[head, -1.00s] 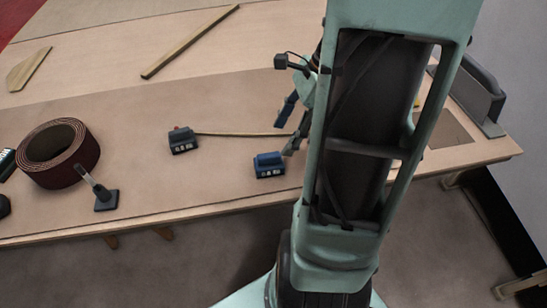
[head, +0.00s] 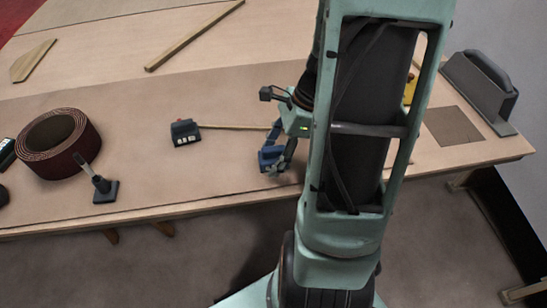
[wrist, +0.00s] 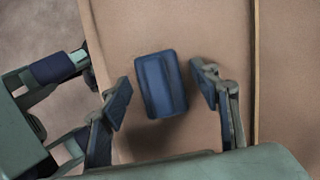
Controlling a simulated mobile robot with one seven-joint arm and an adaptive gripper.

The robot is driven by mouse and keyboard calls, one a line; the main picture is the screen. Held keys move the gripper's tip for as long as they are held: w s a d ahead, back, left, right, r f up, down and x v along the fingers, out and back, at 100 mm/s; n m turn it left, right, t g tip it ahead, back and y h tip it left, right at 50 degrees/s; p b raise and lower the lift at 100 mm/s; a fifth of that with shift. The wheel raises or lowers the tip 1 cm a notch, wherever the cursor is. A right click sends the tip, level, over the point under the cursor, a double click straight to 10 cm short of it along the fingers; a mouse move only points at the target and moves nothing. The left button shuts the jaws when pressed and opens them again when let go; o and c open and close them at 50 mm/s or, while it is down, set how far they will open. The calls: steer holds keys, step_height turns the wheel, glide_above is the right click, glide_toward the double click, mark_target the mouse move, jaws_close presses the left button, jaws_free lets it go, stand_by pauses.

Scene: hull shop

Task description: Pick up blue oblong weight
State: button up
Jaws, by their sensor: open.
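The blue oblong weight (head: 268,158) is on the workbench near its front edge, partly hidden by my gripper in the head view. In the wrist view the blue weight (wrist: 160,84) lies between the two fingers, with a gap to each side. My gripper (wrist: 160,92) is open around it, one finger pad to the left and one to the right. In the head view my gripper (head: 279,155) is low over the weight. The wrist view does not show clearly how far the fingertips reach down beside it.
A dark block-shaped tool (head: 185,132) with a long wooden handle lies left of the weight. A dark red coil (head: 62,146) and a small stand (head: 105,189) are farther left. A wooden strip (head: 195,36) lies at the back. A grey holder (head: 478,90) stands at right.

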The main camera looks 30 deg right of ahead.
steer(key=shift+c, duration=0.4)
jaws_close()
steer(key=shift+r, duration=0.15)
